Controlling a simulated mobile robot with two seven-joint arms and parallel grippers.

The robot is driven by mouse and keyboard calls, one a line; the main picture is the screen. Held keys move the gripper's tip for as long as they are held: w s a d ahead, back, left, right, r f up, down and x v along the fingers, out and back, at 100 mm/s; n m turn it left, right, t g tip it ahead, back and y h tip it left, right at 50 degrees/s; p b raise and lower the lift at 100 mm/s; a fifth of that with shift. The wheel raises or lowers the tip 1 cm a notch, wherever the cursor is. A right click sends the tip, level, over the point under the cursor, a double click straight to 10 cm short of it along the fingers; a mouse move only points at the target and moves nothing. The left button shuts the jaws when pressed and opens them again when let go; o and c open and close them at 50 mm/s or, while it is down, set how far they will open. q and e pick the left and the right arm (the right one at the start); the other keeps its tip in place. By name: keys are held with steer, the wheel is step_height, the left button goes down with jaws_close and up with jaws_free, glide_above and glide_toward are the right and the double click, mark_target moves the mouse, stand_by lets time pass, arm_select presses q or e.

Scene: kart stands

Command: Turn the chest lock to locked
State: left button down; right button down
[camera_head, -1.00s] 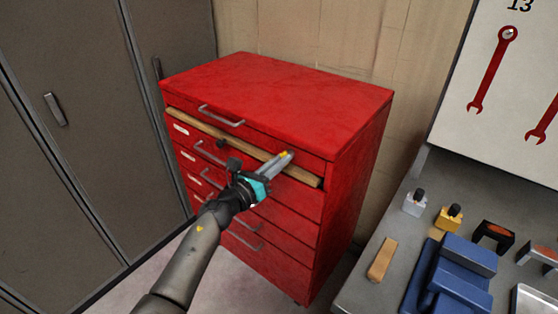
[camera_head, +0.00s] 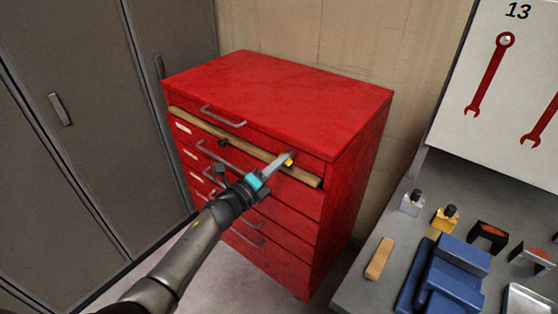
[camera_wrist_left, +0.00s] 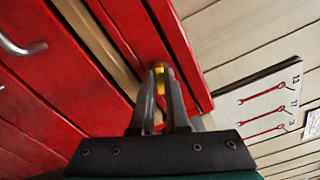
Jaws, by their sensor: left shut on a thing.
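The red tool chest (camera_head: 275,95) stands against the wall with its drawers shut; it also fills the left of the left wrist view (camera_wrist_left: 50,85). The yellow lock knob (camera_head: 290,161) is at the right end of the top drawer front, just above the wooden strip. My left gripper (camera_head: 286,159) is shut on the knob. In the left wrist view the yellow knob (camera_wrist_left: 160,75) shows between the two fingertips (camera_wrist_left: 160,82), which hide part of it. My right gripper is not in view.
A wooden strip (camera_head: 240,145) runs across the chest front below the top drawer. Grey lockers (camera_head: 80,120) stand at the left. A workbench (camera_head: 365,290) at the right holds a blue vise (camera_head: 450,270), a wooden block (camera_head: 380,259) and small tools.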

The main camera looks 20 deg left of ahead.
arm_select(q)
steer(key=n+p, duration=0.1)
steer(key=n, duration=0.3)
steer(key=shift+f+n, duration=0.15)
steer(key=shift+n, duration=0.25)
stand_by(0.4)
steer(key=c, duration=0.9)
jaws_free()
steer(key=p+v, duration=0.1)
steer(key=v, duration=1.4)
steer(key=shift+s, duration=0.15)
